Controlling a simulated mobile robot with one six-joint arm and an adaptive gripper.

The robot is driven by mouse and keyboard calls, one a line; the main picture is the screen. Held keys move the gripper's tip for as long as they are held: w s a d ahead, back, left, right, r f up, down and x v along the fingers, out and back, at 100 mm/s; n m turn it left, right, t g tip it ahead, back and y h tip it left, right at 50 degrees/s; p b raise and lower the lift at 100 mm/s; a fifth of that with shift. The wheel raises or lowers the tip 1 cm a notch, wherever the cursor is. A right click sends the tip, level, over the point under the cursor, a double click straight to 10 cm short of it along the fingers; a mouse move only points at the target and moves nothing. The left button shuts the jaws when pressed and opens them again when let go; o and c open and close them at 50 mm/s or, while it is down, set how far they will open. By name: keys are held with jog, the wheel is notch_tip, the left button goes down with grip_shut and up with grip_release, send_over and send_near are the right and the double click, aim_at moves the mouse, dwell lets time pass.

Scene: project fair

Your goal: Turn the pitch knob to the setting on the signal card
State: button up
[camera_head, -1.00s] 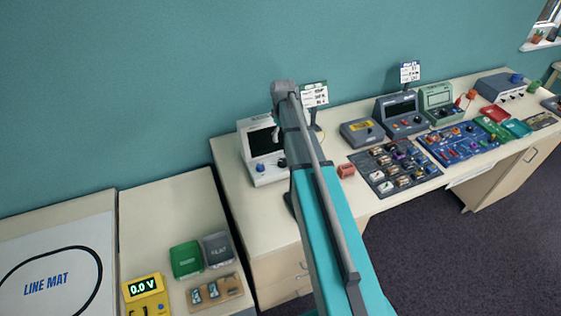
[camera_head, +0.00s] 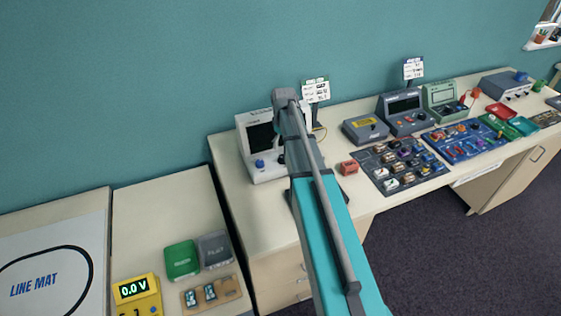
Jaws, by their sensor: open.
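My arm rises from the bottom and ends at a grey joint near the white device; my gripper is hidden behind it. The white device (camera_head: 267,175) has a dark screen and a blue knob (camera_head: 259,163) at its lower left; the arm covers its right side. A card with a green header (camera_head: 316,91) stands behind the arm, and a card with a blue header (camera_head: 413,69) stands farther right. Their print is too small to read. I cannot tell which one is the signal card or which knob is the pitch knob.
Grey consoles (camera_head: 402,115), a green instrument (camera_head: 441,103) and dark boards (camera_head: 400,168) with small parts fill the right of the bench. A small red block (camera_head: 349,167) sits beside my arm. Green (camera_head: 181,260) and grey boxes and a yellow meter (camera_head: 136,294) are at left.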

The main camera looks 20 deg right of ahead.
aim_at(283, 157)
jog(key=shift+f+b, duration=3.25)
jog(key=shift+f, duration=0.35)
